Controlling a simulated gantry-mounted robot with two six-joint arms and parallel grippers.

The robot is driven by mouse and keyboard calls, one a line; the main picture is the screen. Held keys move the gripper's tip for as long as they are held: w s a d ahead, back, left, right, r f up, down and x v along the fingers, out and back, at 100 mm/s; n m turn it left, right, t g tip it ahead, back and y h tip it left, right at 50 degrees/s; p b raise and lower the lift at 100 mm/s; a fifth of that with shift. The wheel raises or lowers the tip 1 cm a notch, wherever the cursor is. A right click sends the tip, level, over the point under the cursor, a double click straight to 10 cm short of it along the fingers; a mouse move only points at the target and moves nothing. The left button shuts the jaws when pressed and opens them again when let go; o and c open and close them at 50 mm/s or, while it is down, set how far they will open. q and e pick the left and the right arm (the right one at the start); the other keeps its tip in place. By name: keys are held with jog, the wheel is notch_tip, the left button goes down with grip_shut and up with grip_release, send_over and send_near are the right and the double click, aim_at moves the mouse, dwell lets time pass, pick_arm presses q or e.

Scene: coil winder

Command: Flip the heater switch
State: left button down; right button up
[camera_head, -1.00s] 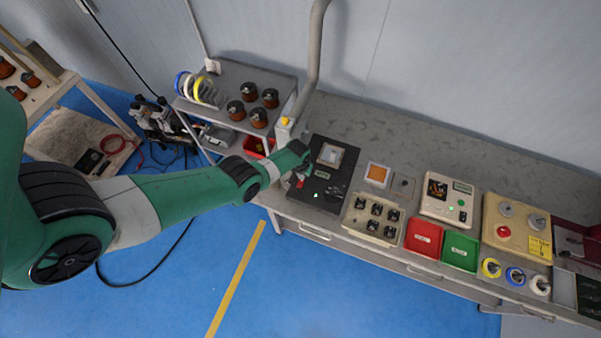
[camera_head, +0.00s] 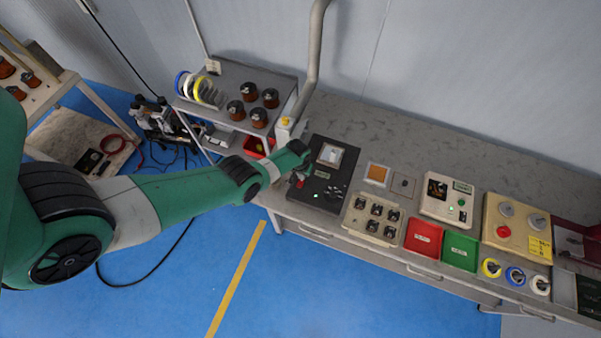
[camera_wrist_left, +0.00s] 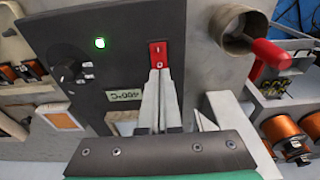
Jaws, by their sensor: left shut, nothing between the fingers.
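The red rocker switch (camera_wrist_left: 158,54), with white marks, sits on a dark control panel (camera_wrist_left: 120,20) in the left wrist view. A green lamp (camera_wrist_left: 99,43) is lit on the panel to its left. My left gripper (camera_wrist_left: 160,76) is shut and empty, its fingertips at the switch's lower edge and seeming to touch it. The fingertips cover part of the switch. In the head view the dark panel (camera_head: 338,178) lies at the bench's left end, with my left gripper (camera_head: 301,177) over its left side. My right gripper is not in view.
A red handle (camera_wrist_left: 268,52) sticks out beside a round metal tube (camera_wrist_left: 238,28) close to the gripper. A black knob (camera_wrist_left: 67,64) is on the panel. Red (camera_head: 423,237) and green (camera_head: 460,251) trays sit farther right on the bench. A shelf with coils (camera_head: 250,92) stands behind.

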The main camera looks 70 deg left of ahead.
pick_arm(q)
jog(key=shift+f+b, duration=0.9)
dwell(0.3)
notch_tip(320, 180, up, 7)
jog(key=p, duration=0.7)
jog(key=shift+r, duration=0.1)
dwell(0.3)
